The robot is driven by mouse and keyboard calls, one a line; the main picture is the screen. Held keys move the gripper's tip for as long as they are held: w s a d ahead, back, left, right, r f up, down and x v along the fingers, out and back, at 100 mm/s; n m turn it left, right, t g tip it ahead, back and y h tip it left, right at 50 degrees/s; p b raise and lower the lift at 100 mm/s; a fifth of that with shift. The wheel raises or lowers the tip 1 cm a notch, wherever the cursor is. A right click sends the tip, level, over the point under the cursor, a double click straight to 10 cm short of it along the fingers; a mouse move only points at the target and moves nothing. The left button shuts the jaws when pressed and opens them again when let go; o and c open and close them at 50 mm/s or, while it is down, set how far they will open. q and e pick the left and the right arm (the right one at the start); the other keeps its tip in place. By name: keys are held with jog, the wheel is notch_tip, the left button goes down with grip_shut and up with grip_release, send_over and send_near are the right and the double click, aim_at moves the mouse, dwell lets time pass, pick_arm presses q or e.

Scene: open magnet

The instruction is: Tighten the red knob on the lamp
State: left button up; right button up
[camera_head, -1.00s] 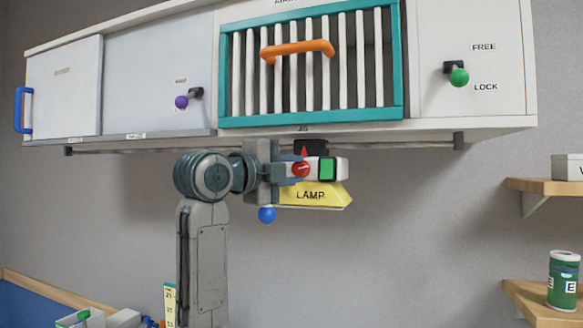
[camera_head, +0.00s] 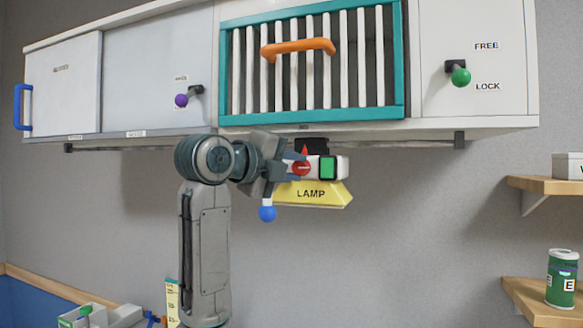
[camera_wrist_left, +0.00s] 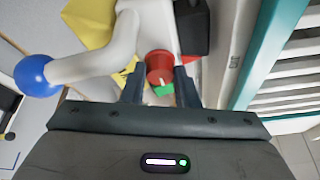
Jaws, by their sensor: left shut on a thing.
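The yellow lamp (camera_head: 312,194), marked LAMP, hangs under the cabinet from a rail. Its red knob (camera_head: 301,168) sits on the white body, with a red pointer above it and a green block (camera_head: 327,168) to its right. My left gripper (camera_head: 297,164) is at the knob. In the left wrist view the red knob (camera_wrist_left: 159,67) lies between the two fingertips (camera_wrist_left: 160,78), which are shut on it. A white curved arm with a blue ball (camera_head: 267,213) hangs from the lamp's left side. My right gripper is not in view.
The rail (camera_head: 400,145) runs along the cabinet's underside. Above are a teal-framed grate (camera_head: 312,119) with an orange handle, a purple knob (camera_head: 181,100) and a green knob (camera_head: 461,77). Shelves (camera_head: 545,186) stand at the right. The wall below the lamp is clear.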

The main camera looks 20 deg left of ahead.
pick_arm(q)
jog(key=o, duration=1)
jog(key=f+b+v, duration=0.1)
jog(key=b+v, duration=0.4)
jog(key=v, duration=0.5)
jog(key=shift+s+a+r, duration=0.15)
jog(key=shift+s+r, duration=0.2)
jog(key=shift+r, duration=0.15)
